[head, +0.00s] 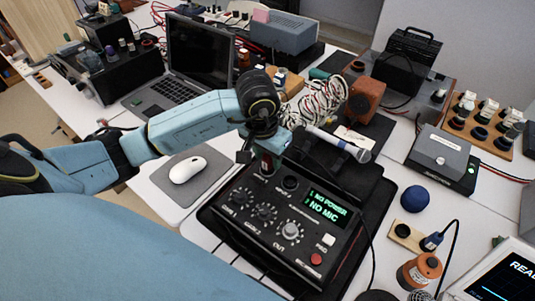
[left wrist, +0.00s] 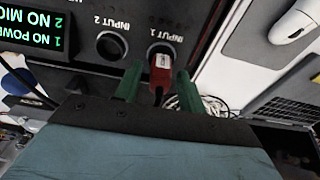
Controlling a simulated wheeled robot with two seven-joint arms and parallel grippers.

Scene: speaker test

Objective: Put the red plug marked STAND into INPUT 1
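The red plug (left wrist: 160,72) stands at the INPUT 1 socket (left wrist: 162,49), its front end inside the socket's ring; how deep it sits is hidden. Its marking is too small to read. My left gripper (left wrist: 158,88) has its two green fingers on either side of the plug, with a gap showing at each side. In the head view this gripper (head: 268,158) is over the back left of the black mixer box (head: 333,238). INPUT 2 (left wrist: 111,46) is an empty round socket beside it. The box's display (head: 327,205) reads "1 NO POWER" and "2 NO MIC". My right gripper is not in view.
A microphone (head: 340,143) and a coiled white cable (head: 318,102) lie behind the box. A white mouse (head: 188,169) on a grey pad and a laptop (head: 183,72) are to the left. A blue ball (head: 415,199) and a grey box (head: 440,152) are to the right.

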